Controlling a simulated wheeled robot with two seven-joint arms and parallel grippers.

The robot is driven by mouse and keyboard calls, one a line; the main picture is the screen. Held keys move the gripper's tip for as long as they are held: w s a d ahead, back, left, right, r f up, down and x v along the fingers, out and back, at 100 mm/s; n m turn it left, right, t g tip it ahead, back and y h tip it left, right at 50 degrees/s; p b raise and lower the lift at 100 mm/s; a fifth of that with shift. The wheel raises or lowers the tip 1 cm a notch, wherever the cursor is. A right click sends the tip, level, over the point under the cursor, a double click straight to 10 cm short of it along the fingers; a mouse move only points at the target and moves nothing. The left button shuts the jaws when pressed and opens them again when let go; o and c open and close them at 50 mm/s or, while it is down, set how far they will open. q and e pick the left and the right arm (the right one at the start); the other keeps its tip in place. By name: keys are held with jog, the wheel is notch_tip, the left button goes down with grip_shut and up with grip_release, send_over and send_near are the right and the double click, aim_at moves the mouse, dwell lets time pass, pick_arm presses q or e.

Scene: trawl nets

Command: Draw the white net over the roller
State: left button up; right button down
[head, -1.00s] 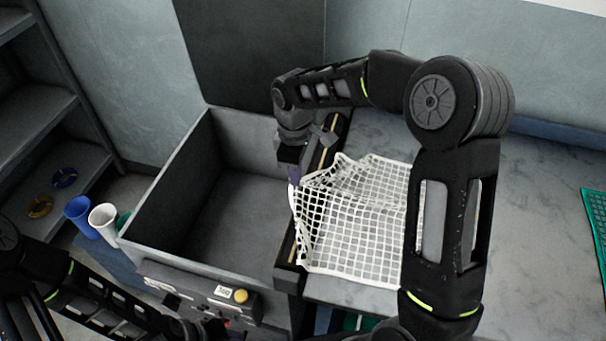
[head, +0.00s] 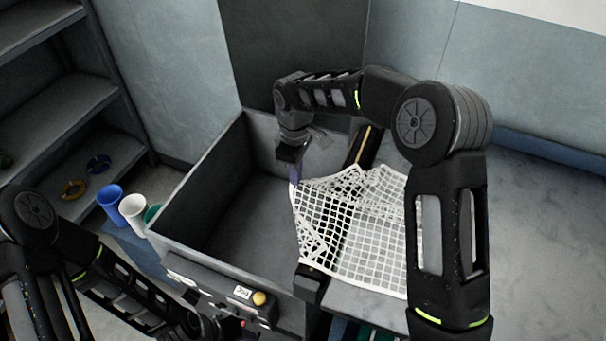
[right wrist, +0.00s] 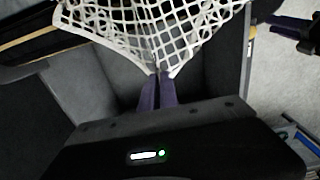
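The white net (head: 370,245) lies partly on the grey table and spans the roller (head: 363,147) at the table's left edge. Its near left part hangs over the grey bin. My right gripper (head: 294,176) is shut on the net's left corner, above the bin. In the right wrist view the purple fingers (right wrist: 158,90) meet where the net (right wrist: 150,30) gathers to a point. The roller also shows in that view (right wrist: 40,40); the net hides much of it. My left gripper (head: 222,327) is low by the bin's front panel; its fingers are unclear.
The deep grey bin (head: 200,174) is left of the roller and looks empty. Its front panel (head: 205,287) has a yellow button (head: 259,298). Blue (head: 110,203) and white (head: 133,213) cups stand left of it. Shelves (head: 60,95) stand further left. The table's right side is clear.

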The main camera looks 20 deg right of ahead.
notch_tip(320, 180, down, 9)
jog(key=b, duration=0.6)
dwell(0.4)
jog(key=c, duration=0.9)
grip_release()
jog(key=shift+c, duration=0.2)
jog(key=shift+o, duration=0.5)
jog(key=o, duration=0.6)
jog(key=shift+c, duration=0.2)
